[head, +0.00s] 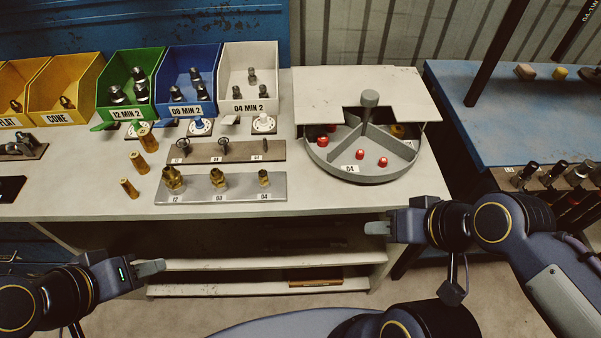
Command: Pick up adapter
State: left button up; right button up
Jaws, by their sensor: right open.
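Three brass threaded fittings stand upright on a grey metal plate (222,196) on the bench, above labels 12, 08 and 04. The largest fitting (174,181) is at the left, a middle one (218,180) at the centre and the smallest (263,178) at the right. Which one is the adapter I cannot tell. My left gripper (152,268) is below and in front of the bench edge, apart from everything; its finger gap cannot be made out. My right gripper (377,228) is open and empty, in front of the bench edge below the round tray.
The round divided tray (352,173) with red pieces stands at the bench's right. Yellow, green (133,78), blue (188,78) and white (250,78) bins line the back. Loose brass cylinders (148,142) stand left of the plate. A blue table (500,120) is at right.

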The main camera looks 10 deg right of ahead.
aim_at(264, 182)
jog(key=i+j+z, duration=0.15)
jog(key=j+z, duration=0.3)
jog(key=j, duration=0.5)
jog(key=j+z, duration=0.5)
jog(key=j, duration=0.5)
